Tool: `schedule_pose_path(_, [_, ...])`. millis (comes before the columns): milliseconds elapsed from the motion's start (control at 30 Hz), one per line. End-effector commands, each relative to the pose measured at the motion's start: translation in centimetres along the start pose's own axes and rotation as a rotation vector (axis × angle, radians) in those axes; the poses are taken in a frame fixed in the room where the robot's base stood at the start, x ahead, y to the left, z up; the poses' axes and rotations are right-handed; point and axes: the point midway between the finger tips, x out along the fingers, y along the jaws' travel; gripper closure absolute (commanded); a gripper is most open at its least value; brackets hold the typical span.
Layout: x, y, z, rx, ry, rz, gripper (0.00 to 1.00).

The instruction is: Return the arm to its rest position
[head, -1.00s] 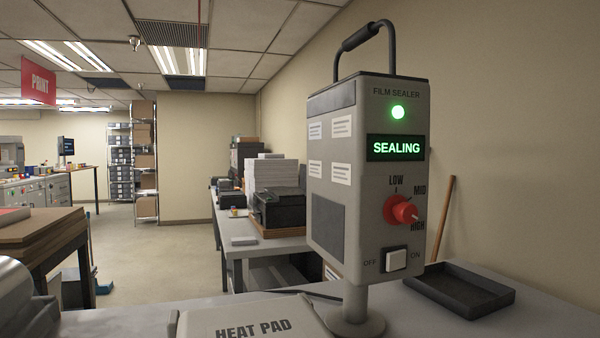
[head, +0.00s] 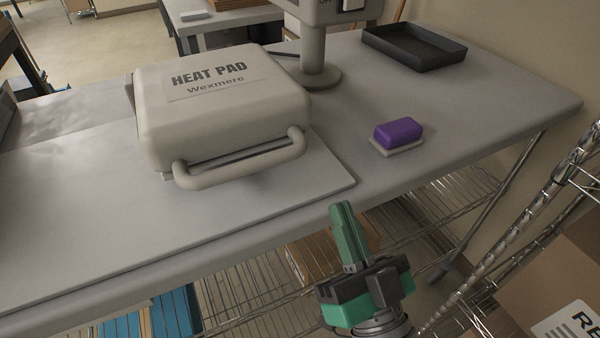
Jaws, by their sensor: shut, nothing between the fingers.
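My gripper (head: 345,210) shows at the lower middle of the head view, green and dark grey, with its fingers together and nothing between them. It points up in the picture, at the front edge of the grey table (head: 480,110), apart from the things on it. The beige heat pad (head: 215,115), marked "HEAT PAD Wexmere", stands closed to the upper left of my gripper, its handle (head: 240,165) facing front. The film sealer (head: 325,12) stands behind it; only its lower body and round foot show now.
A purple block (head: 398,132) sits on a pale pad right of the heat pad. A dark tray (head: 413,46) lies at the back right. A wire shelf rack (head: 540,205) and a cardboard box (head: 555,275) stand at the right. Wire shelving runs below the table.

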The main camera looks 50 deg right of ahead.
Motion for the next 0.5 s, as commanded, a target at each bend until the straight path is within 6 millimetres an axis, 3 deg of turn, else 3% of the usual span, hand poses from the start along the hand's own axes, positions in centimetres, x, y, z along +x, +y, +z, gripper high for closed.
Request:
schedule_pose_path(300, [0.1,0.0,0.0,0.0,0.001,0.0,1.0])
schedule_pose_path(367, [1.5,-2.2,-1.0,0.005,0.002,-0.044,1.0])
schedule_pose_path(467, [5.0,-8.8,-3.5,0.011,-0.001,-0.163,1.0])
schedule_pose_path(500, [6.4,-12.0,-4.9,0.012,-0.002,-0.216,1.0])
